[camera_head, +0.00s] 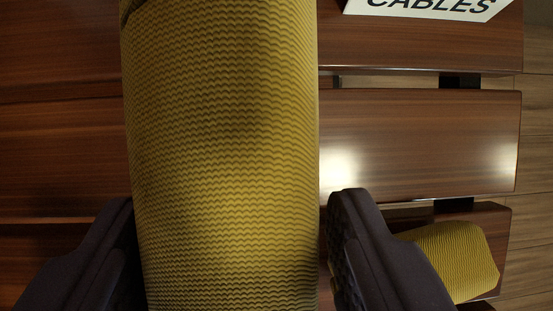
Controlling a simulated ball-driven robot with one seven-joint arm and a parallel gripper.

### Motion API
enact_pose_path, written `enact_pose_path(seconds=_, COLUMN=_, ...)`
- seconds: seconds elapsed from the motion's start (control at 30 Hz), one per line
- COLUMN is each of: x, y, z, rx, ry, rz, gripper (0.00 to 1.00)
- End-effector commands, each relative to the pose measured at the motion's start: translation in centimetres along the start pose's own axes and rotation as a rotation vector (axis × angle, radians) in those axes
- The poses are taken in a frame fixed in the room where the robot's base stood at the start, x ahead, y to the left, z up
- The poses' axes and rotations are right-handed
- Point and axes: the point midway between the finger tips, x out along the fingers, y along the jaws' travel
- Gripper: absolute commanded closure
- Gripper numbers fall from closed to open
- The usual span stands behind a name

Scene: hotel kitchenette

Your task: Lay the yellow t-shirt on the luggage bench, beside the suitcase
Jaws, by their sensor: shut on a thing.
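The yellow t-shirt (225,130) is a thick, ribbed roll or fold that fills the middle of the view from top to bottom. My gripper (235,215) has one dark finger on each side of it and is shut on it. A second piece of the same yellow ribbed cloth (458,262) shows right of the right finger, over a slat; whether it joins the held part is hidden. The luggage bench (425,140) lies below, with dark, glossy wooden slats and gaps between them. The cloth hides how close it is to the slats. No suitcase shows.
A white label reading "CABLES" (430,6) is at the top right, over the bench; what it belongs to is cut off. The bench's slat ends are at the right, with wooden floor (537,150) beyond. The slats right of the cloth's middle are bare.

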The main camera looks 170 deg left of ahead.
Motion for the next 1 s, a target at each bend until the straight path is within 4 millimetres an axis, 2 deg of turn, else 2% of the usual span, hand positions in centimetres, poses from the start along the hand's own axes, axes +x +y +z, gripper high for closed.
enact_pose_path(seconds=0.33, x=4.2, y=0.0, z=1.7, rx=0.000, ry=0.000, rz=-0.001, gripper=0.74)
enact_pose_path(seconds=0.7, x=4.5, y=-0.1, z=1.8, rx=-0.001, ry=0.001, rz=-0.001, gripper=0.74)
enact_pose_path(seconds=0.73, x=4.4, y=0.0, z=1.8, rx=-0.001, ry=0.000, rz=-0.001, gripper=0.32)
enact_pose_path(seconds=0.8, x=4.3, y=0.0, z=1.8, rx=-0.002, ry=0.000, rz=-0.001, gripper=0.16)
enact_pose_path(seconds=0.83, x=4.3, y=0.0, z=1.8, rx=-0.002, ry=0.000, rz=-0.001, gripper=0.13)
enact_pose_path(seconds=1.0, x=4.3, y=0.0, z=1.8, rx=-0.002, ry=0.000, rz=-0.001, gripper=0.13)
